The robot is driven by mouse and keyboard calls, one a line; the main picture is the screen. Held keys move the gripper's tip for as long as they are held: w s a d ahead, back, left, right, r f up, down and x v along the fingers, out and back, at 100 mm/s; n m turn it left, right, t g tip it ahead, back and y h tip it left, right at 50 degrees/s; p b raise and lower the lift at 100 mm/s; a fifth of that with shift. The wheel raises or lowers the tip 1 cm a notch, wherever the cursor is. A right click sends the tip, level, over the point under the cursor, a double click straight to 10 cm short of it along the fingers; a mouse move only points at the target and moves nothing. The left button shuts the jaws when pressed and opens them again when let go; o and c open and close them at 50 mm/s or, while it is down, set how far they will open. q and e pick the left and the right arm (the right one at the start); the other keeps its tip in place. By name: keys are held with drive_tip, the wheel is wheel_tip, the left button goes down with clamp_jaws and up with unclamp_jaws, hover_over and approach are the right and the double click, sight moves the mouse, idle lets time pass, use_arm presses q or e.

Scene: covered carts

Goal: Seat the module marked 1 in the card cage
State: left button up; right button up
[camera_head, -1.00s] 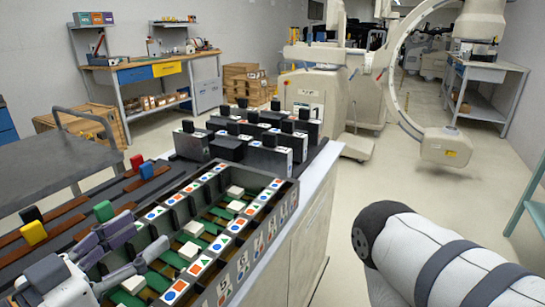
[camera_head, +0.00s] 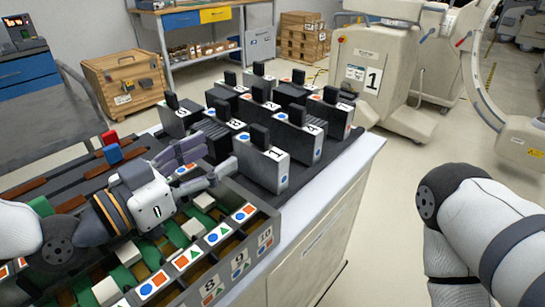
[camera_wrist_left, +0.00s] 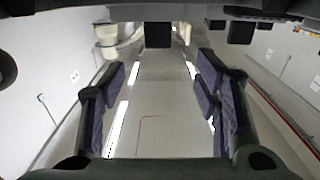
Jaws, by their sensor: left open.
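Several similar modules (camera_head: 305,135) with black handles stand close behind and beside the module marked 1. A blue block (camera_head: 113,153) and a red block (camera_head: 110,137) sit on brown strips at left. White counter edge (camera_head: 335,200) is clear at right.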

sight(256, 129)
use_arm(q)
drive_tip(key=x, duration=1)
drive_tip(key=shift+d+r, duration=0.1)
drive_tip(key=shift+d, duration=0.1)
drive_tip(key=shift+r, duration=0.1)
clamp_jaws()
